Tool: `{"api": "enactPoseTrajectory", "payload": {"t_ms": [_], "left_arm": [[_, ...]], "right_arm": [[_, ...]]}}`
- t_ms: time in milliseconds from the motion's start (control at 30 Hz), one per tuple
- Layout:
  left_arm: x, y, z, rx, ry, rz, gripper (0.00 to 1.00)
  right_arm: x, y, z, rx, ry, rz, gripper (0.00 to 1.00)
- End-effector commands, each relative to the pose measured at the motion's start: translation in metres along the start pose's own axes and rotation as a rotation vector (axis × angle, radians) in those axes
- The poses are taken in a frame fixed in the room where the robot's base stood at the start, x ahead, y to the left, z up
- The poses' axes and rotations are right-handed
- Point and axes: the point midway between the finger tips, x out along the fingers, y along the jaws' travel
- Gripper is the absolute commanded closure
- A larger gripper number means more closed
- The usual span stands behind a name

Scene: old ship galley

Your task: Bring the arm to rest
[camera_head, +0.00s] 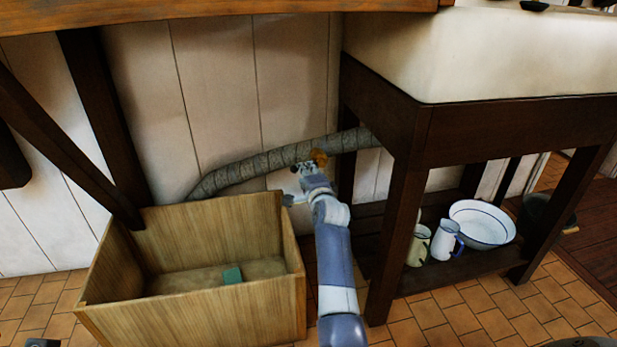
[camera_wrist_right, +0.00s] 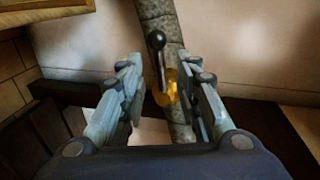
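My right arm reaches up from the bottom of the head view. Its gripper (camera_head: 306,170) is at the wall pipe, beside a brass valve (camera_head: 319,157). In the right wrist view my right gripper (camera_wrist_right: 161,75) is open. The brass valve (camera_wrist_right: 167,93) and its dark lever with a round knob (camera_wrist_right: 157,42) show in the gap between the fingers, and neither finger is seen closed on them. I cannot tell whether a finger touches the valve.
A ribbed grey pipe (camera_head: 245,167) runs along the plank wall. An open wooden crate (camera_head: 200,315) with a green block (camera_head: 232,275) stands left of my arm. A dark sink stand (camera_head: 400,230) at right holds mugs (camera_head: 443,240) and a white basin (camera_head: 482,224).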

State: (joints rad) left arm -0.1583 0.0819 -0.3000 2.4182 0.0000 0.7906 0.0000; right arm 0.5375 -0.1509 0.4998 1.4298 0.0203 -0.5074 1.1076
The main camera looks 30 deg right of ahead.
Motion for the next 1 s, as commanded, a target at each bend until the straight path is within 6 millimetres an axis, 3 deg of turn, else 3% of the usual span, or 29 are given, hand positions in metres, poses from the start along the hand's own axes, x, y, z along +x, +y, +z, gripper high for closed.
{"api": "enactPoseTrajectory", "payload": {"t_ms": [200, 767, 867, 967, 1000], "left_arm": [[0.000, 0.000, 0.000, 0.000, 0.000, 0.000, 0.58], [0.000, 0.000, 0.000, 0.000, -0.001, -0.001, 0.58], [0.000, 0.000, 0.000, -0.001, -0.007, -0.003, 0.58], [-0.001, 0.000, 0.000, -0.002, -0.017, -0.007, 0.58], [-0.001, -0.001, 0.000, -0.003, -0.024, -0.009, 0.58]], "right_arm": [[-0.011, 0.000, 0.000, 0.000, 0.000, 0.000, 0.69], [-0.013, -0.003, -0.002, -0.019, 0.006, -0.014, 0.69], [-0.026, -0.021, -0.008, -0.117, 0.036, -0.091, 0.69], [-0.057, -0.058, -0.009, -0.314, 0.092, -0.254, 0.69], [-0.077, -0.078, -0.004, -0.410, 0.118, -0.342, 0.69]]}}
